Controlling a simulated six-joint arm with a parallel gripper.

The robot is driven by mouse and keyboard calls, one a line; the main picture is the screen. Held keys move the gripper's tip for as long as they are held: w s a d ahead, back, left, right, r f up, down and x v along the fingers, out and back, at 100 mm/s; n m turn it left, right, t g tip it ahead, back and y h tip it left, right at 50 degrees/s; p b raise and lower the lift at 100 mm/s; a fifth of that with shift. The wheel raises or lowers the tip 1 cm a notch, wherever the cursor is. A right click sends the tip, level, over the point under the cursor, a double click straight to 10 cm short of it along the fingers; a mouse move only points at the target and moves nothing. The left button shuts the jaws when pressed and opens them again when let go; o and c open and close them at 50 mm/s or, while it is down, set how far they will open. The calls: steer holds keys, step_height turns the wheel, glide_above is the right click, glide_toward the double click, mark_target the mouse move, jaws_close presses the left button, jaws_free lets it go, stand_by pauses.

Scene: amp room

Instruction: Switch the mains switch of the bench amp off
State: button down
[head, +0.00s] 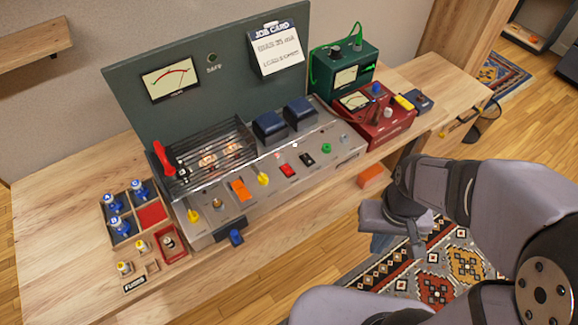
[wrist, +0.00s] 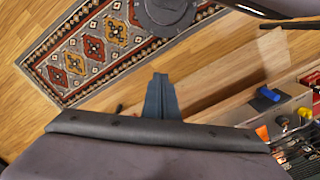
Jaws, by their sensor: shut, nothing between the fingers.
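The bench amp (head: 215,222) sits on the wooden bench with a sloping grey control panel. I cannot read which one is the mains switch. Tubes (head: 207,160) glow under the wire cage. My gripper (head: 381,243) is shut and empty, off the bench's front edge, right of and apart from the amp. Its fingers show in the wrist view (wrist: 159,90), with the orange switch (wrist: 262,132) at the right edge.
Red (head: 375,123) and green (head: 345,72) instruments stand right. The rug area is open.

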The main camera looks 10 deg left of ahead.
steer(key=w+a+f+n+b, duration=0.1)
steer(key=w+a+f+n, duration=0.1)
steer(key=w+a, duration=0.4)
steer(key=w+a+f+n+b, duration=0.15)
steer(key=w+a, duration=0.25)
steer(key=a, duration=0.4)
steer(key=w+a+r+n+t+y, duration=0.1)
steer(key=w+a+r+n, duration=0.3)
steer(key=w+a+r, duration=0.4)
steer(key=shift+w+a+r+t+y, duration=0.4)
steer(key=shift+w+a+t, duration=0.15)
steer(key=shift+w, duration=1.1)
steer(key=shift+n, duration=0.25)
